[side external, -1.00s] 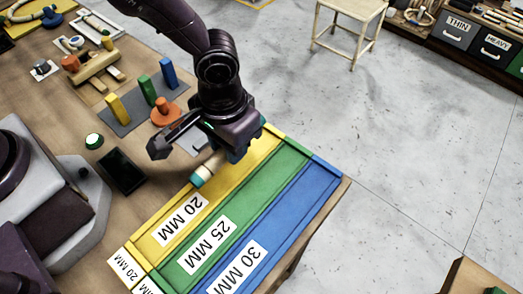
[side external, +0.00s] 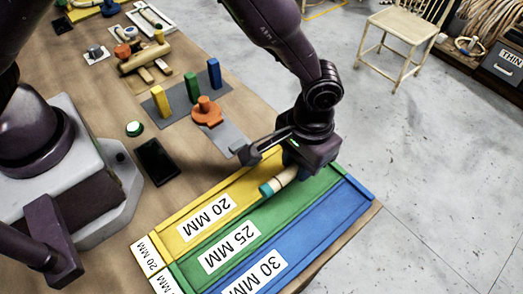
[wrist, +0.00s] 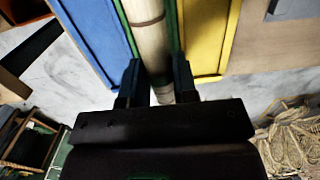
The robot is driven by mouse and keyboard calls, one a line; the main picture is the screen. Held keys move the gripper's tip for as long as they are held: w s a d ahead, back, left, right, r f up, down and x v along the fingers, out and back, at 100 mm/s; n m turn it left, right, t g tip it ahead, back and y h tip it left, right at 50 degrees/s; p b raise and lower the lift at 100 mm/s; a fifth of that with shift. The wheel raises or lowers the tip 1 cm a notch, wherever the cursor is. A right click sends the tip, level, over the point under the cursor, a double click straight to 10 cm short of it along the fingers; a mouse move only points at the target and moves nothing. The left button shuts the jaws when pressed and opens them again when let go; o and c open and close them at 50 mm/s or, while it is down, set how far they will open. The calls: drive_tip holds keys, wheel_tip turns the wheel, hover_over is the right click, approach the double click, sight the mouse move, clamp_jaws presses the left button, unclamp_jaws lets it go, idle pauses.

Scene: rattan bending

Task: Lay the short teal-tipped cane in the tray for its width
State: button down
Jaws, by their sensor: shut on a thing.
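My gripper (side external: 298,163) is shut on a pale cane (side external: 286,178) with a teal tip (side external: 266,188) that points down-left in the side view. In the wrist view the cane (wrist: 150,40) runs lengthwise between the two fingers (wrist: 156,82), with green edges on both sides of it. It is lined up with the green 25 MM tray (side external: 300,206). I cannot tell whether it touches the tray floor. The yellow 20 MM tray (side external: 236,192) lies on one side and the blue 30 MM tray (side external: 330,212) on the other. The cane's far end is hidden behind my gripper.
Yellow (side external: 160,101), green (side external: 192,88) and blue (side external: 214,73) posts stand on a grey mat behind the trays, beside an orange piece (side external: 207,112).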

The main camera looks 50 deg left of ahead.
drive_tip(key=shift+w+d+r, duration=0.35)
drive_tip(key=shift+w+d, duration=0.25)
drive_tip(key=shift+w, duration=0.15)
drive_tip(key=shift+f, duration=3)
drive_tip(key=c, duration=0.8)
unclamp_jaws()
drive_tip(key=r, duration=1.3)
drive_tip(key=shift+w, duration=0.35)
